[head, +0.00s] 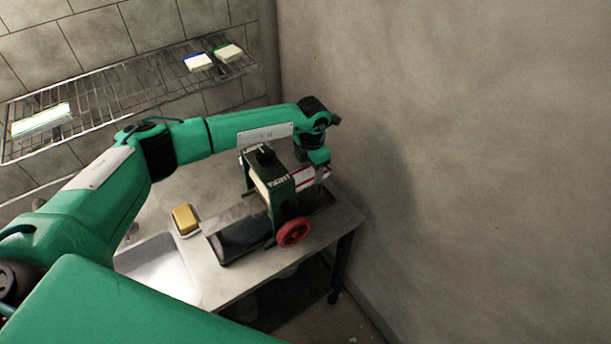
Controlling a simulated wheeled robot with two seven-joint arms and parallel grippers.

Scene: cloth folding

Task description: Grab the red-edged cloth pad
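The red-edged cloth pad (308,180) is white with red lines. It lies at the far right of the counter, behind the dark green machine, which partly hides it. My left gripper (320,178) points down at the pad's right part, at the end of the arm that reaches across from the left. Its fingertips are small and dark here, so I cannot tell whether they are open or shut, or whether they touch the pad. My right gripper is not in view.
The machine has a red handwheel (293,232) at its front. A yellow sponge (185,218) sits beside the white sink (160,270). A wire rack (120,85) on the wall holds blue-edged (198,62) and green-edged (229,53) pads. A bare wall (470,150) stands close on the right.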

